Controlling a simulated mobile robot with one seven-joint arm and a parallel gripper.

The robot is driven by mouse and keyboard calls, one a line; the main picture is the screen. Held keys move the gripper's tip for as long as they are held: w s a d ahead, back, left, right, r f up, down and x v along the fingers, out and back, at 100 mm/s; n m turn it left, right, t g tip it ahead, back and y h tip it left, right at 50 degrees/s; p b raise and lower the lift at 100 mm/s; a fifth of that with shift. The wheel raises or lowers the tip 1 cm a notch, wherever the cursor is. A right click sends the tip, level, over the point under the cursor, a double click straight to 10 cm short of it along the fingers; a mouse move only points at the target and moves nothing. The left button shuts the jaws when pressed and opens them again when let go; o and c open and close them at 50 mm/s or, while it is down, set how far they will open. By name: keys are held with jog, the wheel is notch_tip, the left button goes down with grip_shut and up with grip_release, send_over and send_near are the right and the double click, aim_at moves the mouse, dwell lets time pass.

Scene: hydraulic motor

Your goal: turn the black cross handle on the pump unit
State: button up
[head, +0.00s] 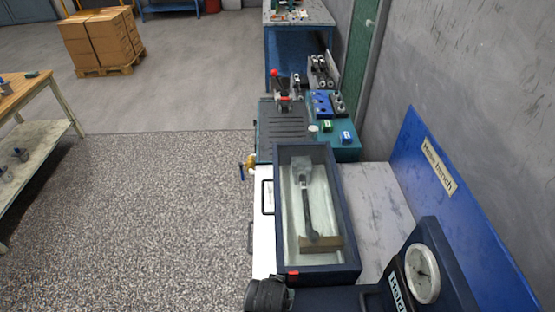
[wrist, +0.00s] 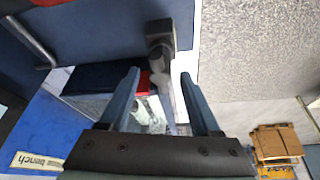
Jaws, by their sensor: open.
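The pump unit (head: 340,298) is a dark blue body at the bottom of the head view, cut off by the frame edge. A black knob-like part, seemingly the cross handle (head: 268,294), sticks out at its left end; its cross shape is not clear. In the wrist view the same black handle (wrist: 160,38) appears against the blue body, beyond my fingertips and between their lines. My gripper (wrist: 160,74) is open and empty, its two blue fingers apart. It does not show in the head view. I cannot tell its exact distance to the handle.
A glass-topped tank (head: 346,215) with a red corner piece (head: 293,273) stands just beyond the pump. A round gauge (head: 422,273) and blue bench panel (head: 440,180) are at right. Open floor (head: 140,230) lies left. Stacked boxes (head: 100,40) stand far back.

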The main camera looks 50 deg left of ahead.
grip_shut()
dwell(0.3)
